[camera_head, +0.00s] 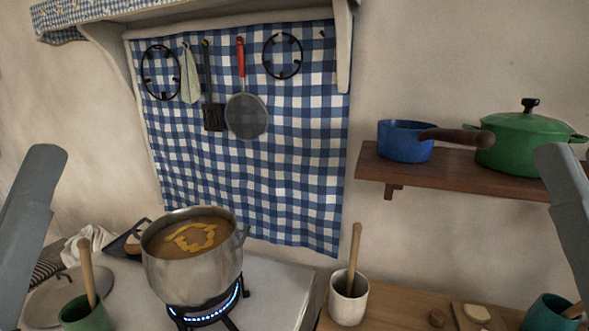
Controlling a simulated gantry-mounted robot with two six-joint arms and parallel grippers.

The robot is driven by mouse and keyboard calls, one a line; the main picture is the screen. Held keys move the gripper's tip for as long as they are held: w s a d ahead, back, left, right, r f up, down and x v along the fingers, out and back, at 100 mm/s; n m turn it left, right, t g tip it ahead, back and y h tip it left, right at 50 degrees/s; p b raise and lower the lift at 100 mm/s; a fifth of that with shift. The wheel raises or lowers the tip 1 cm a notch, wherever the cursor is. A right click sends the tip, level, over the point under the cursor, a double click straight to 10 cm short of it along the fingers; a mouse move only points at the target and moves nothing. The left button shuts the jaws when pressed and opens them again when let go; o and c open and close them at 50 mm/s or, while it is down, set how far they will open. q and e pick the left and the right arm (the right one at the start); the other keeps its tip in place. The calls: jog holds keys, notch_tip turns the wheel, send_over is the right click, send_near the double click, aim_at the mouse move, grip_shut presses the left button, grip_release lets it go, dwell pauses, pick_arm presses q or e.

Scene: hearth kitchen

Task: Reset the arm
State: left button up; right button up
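A grey link of my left arm (28,215) stands at the left edge, slanting up from the lower left. A grey link of my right arm (568,205) shows at the right edge, in front of the wall and the shelf's right part. Neither gripper's fingers can be seen, so what they hold is hidden.
A steel pot (192,276) of soup sits over a lit blue flame on the stove (275,290). A white mortar (348,300) with pestle stands right of it. A wall shelf (400,175) bears a blue saucepan (403,143) and green pot (520,142). Utensils hang behind.

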pick_arm(q)
notch_tip(320, 180, up, 35)
jog(key=n+p, duration=0.1)
jog(key=p, duration=3.4)
jog(key=shift+w+n+h, duration=0.3)
